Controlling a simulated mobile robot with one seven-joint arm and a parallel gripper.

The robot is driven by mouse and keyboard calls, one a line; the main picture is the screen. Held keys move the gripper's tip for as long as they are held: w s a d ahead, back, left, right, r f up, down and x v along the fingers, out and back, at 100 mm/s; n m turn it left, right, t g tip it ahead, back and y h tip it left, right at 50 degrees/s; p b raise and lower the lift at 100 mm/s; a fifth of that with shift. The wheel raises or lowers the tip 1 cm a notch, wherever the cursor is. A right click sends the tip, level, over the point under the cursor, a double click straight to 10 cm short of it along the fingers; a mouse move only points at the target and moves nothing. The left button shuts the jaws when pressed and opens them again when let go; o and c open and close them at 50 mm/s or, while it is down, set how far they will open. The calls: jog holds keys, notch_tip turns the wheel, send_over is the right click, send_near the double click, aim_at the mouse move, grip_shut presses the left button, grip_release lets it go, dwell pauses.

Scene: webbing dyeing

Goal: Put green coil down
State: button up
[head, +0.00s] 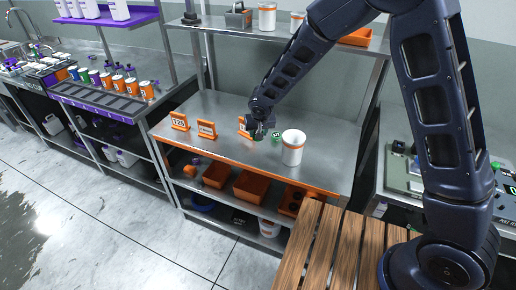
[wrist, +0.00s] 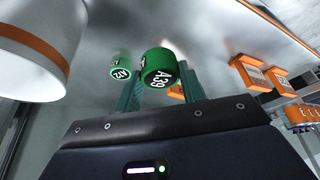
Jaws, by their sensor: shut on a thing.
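My gripper (wrist: 160,85) is shut on a green coil (wrist: 158,68) marked A39, held between its two teal fingers in the wrist view. A second green coil (wrist: 120,66), with a label I cannot read surely, stands apart to its left there. In the head view my gripper (head: 260,133) is low over the steel table (head: 225,105), left of a green coil (head: 276,137) that seems to be the second one. The held coil is not clearly visible there. I cannot tell whether it touches the table.
A white container (head: 293,149) with an orange band stands close to the right of my gripper; it fills the left of the wrist view (wrist: 35,50). Orange sign holders (head: 179,121) (head: 206,130) (head: 244,127) line the table's left. Orange bins (head: 255,188) sit below.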

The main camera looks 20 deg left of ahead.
jog(key=shift+f, duration=4.35)
jog(key=shift+f, duration=0.1)
jog(key=o, duration=1)
jog(key=shift+c, duration=0.2)
jog(key=v, duration=1.2)
